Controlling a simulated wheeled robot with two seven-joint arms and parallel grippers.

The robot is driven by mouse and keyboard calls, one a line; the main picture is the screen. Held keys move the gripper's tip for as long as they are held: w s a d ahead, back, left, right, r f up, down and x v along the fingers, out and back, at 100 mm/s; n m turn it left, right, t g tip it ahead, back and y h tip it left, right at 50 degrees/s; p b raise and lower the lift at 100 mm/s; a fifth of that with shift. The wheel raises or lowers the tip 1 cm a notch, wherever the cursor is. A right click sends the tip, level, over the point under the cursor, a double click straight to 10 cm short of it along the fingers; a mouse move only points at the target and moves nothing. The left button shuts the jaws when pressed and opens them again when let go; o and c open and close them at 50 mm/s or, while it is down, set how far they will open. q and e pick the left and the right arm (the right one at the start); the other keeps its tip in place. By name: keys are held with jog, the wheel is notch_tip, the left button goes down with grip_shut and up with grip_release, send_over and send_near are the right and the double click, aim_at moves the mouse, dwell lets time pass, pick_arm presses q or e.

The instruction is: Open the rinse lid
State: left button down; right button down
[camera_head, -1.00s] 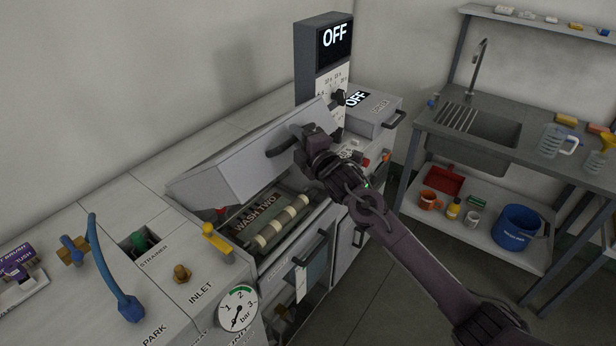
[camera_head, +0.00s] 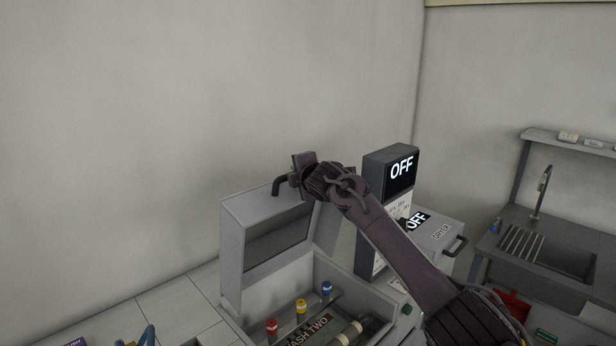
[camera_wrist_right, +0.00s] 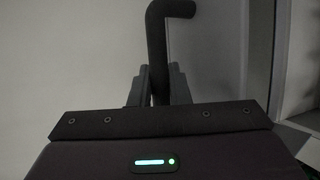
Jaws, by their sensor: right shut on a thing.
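The grey rinse lid (camera_head: 232,240) stands raised, close to upright, above its open bay in the head view. Its dark bent handle (camera_head: 280,186) is at the top edge. My right gripper (camera_head: 298,170) is at that handle. In the right wrist view the dark handle (camera_wrist_right: 158,60) passes between the two fingers of my right gripper (camera_wrist_right: 158,85), which are shut on it. My left gripper is not in view.
The open bay shows red (camera_head: 271,327), yellow (camera_head: 301,306) and blue (camera_head: 326,288) knobs and a "WASH TWO" label (camera_head: 307,331). A display reading OFF (camera_head: 401,167) stands right of the lid, close to my right arm. A sink (camera_head: 550,255) is at the far right.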

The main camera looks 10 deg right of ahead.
jog(key=shift+w+a+r, duration=0.1)
jog(key=shift+w+a, duration=0.25)
jog(key=shift+w, duration=0.05)
jog(key=c, duration=1.4)
grip_release()
jog(key=shift+w, duration=0.1)
jog(key=shift+o, duration=0.2)
jog(key=shift+s, duration=0.2)
jog(key=shift+s+d+r+b, duration=0.1)
jog(key=shift+s+d+b, duration=0.05)
jog(key=shift+s+b, duration=0.35)
jog(key=b+v, duration=0.2)
jog(key=v, duration=0.4)
jog(key=shift+s+r+b, duration=0.15)
jog(key=shift+r+b, duration=0.2)
jog(key=shift+b, duration=0.05)
